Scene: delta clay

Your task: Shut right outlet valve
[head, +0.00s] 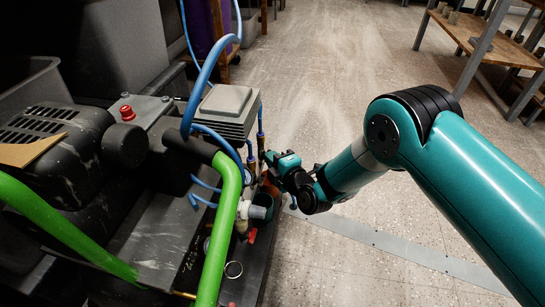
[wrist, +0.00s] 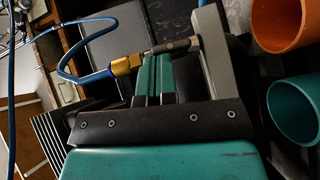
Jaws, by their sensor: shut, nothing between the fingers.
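In the head view a compressor has a brass outlet fitting (head: 261,143) on its right side, with a blue hose rising from it. My gripper (head: 266,162) is beside it, its tips partly hidden. In the wrist view the teal fingers of my gripper (wrist: 156,62) are shut together with nothing between them. A brass fitting (wrist: 126,65) with a blue hose lies just left of the tips, and a dark stem (wrist: 172,47) runs across just beyond them. I cannot tell whether they touch. I cannot make out the valve handle's position.
A green tube frame (head: 222,225) and black grip stand left of my gripper. A teal cup (wrist: 296,108) and an orange cup (wrist: 277,22) sit close on the right in the wrist view. A red handle (head: 251,235) is lower. Open floor (head: 330,110) lies right of the machine.

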